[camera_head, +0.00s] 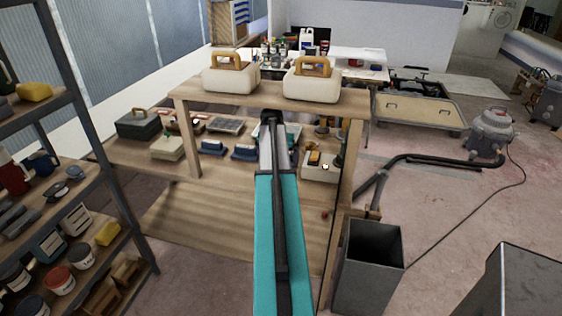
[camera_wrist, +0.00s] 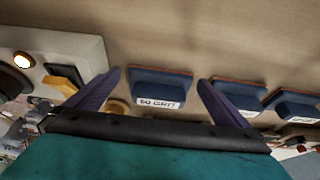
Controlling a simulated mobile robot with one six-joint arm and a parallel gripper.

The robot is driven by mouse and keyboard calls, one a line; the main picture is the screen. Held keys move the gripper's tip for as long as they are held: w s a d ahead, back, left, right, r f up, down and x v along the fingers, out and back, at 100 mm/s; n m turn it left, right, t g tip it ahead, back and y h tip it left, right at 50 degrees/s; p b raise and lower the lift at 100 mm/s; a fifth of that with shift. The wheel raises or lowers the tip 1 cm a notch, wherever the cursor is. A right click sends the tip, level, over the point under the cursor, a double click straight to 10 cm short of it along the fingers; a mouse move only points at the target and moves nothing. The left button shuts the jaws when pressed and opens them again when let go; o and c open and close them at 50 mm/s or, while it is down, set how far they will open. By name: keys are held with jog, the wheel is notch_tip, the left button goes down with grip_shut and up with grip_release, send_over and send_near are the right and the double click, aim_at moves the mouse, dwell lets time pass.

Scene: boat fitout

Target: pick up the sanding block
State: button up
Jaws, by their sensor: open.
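A blue sanding block (camera_wrist: 160,87) with a reddish edge and a white label, apparently "60 GRIT", lies on a wooden surface. In the wrist view it sits between the two purple fingers of my gripper (camera_wrist: 159,79). My gripper is open, with a visible gap on each side of the block; I cannot tell the height between them. Two similar blue blocks, a middle one (camera_wrist: 238,98) and an outer one (camera_wrist: 296,104), lie to the right.
The workbench (camera_head: 285,210) has an upper shelf (camera_head: 271,93) bearing two handled white boxes, close over the tools. A white box (camera_head: 320,172) stands right of my arm. A grey bin (camera_head: 370,265) stands at the bench's right; a loaded rack (camera_head: 95,190) stands left.

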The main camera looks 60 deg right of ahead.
jog(key=shift+w+d+p, duration=0.25)
jog(key=shift+d+p, duration=0.05)
jog(key=shift+d, duration=0.45)
jog(key=shift+w+d+p, duration=0.25)
jog(key=shift+d, duration=0.5)
jog(key=shift+w+d+p, duration=0.25)
jog(key=shift+d+p, duration=0.15)
jog(key=shift+d, duration=0.5)
jog(key=shift+f, duration=0.55)
jog(key=shift+d, duration=0.1)
jog(key=c, duration=0.8)
jog(key=shift+c, duration=0.2)
